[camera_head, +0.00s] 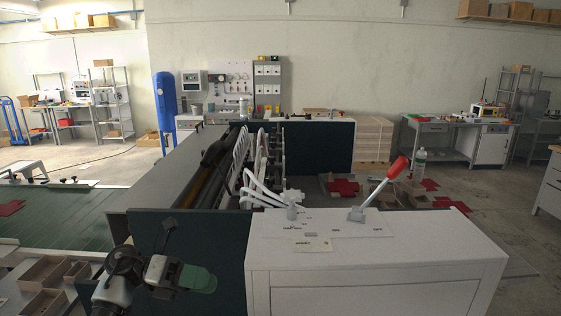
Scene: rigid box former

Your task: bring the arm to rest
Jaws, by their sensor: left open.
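My left gripper (188,254) is at the lower left, in front of the dark green side panel (220,232) of the machine. It is open. One dark finger points up and a green-tipped part reaches to the right; nothing is seen held between them. The dark, rounded wrist is behind it at the bottom edge. My right gripper is not in view.
A white cabinet (375,268) with a red-handled lever (390,177) stands just right of the gripper. Open cardboard boxes (44,272) lie at the left, beside a green conveyor bed (70,217). A bottle (419,165) stands beyond the lever.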

